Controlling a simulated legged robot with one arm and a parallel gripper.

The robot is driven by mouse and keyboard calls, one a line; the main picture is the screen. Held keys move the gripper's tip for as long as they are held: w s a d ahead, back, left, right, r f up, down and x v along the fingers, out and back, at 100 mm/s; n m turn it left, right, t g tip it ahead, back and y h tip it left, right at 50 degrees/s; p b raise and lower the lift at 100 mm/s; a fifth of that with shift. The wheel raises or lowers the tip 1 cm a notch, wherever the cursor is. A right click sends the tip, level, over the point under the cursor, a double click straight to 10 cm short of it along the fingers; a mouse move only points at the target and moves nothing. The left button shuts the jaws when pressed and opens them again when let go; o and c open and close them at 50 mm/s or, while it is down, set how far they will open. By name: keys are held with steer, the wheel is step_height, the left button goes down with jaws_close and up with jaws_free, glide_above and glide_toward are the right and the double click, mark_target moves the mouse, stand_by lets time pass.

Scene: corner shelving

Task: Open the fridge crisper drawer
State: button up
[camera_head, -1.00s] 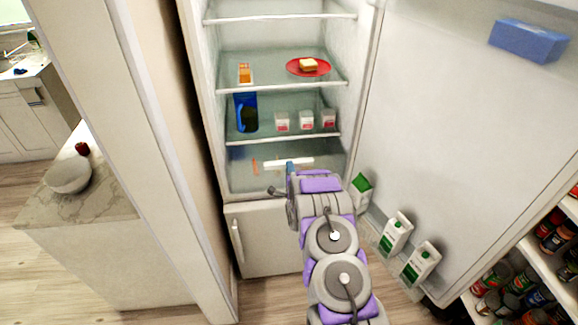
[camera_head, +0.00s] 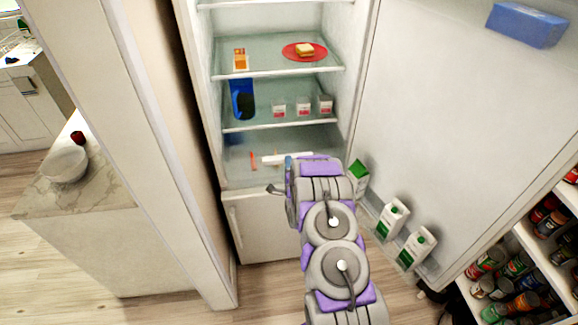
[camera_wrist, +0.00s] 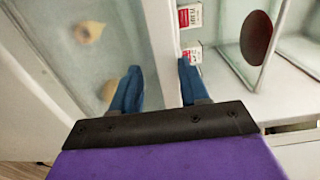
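The fridge stands open. Its crisper drawer (camera_head: 239,172) is the clear bin at the bottom of the compartment, with a white bar handle (camera_head: 288,158) and a slim orange item showing through it. My gripper (camera_head: 289,168) is at the drawer front, by the handle, and my arm hides the drawer's right part. In the wrist view, my gripper's two blue fingers (camera_wrist: 158,67) stand apart, one on each side of a white bar (camera_wrist: 160,40). I cannot tell whether they touch it. Blurred yellowish items (camera_wrist: 90,31) show through clear plastic on the left.
Shelves above hold a red plate (camera_head: 304,52) with food, a blue item (camera_head: 242,100) and small cartons (camera_head: 303,106). The open fridge door (camera_head: 440,130), with milk cartons (camera_head: 417,247), stands to the right. A wall edge (camera_head: 150,150) is close on the left.

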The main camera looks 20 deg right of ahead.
steer(key=shift+o, duration=0.5)
steer(key=shift+w, duration=0.1)
steer(key=shift+r, duration=0.1)
steer(key=b+v, duration=0.2)
steer(key=v, duration=1.5)
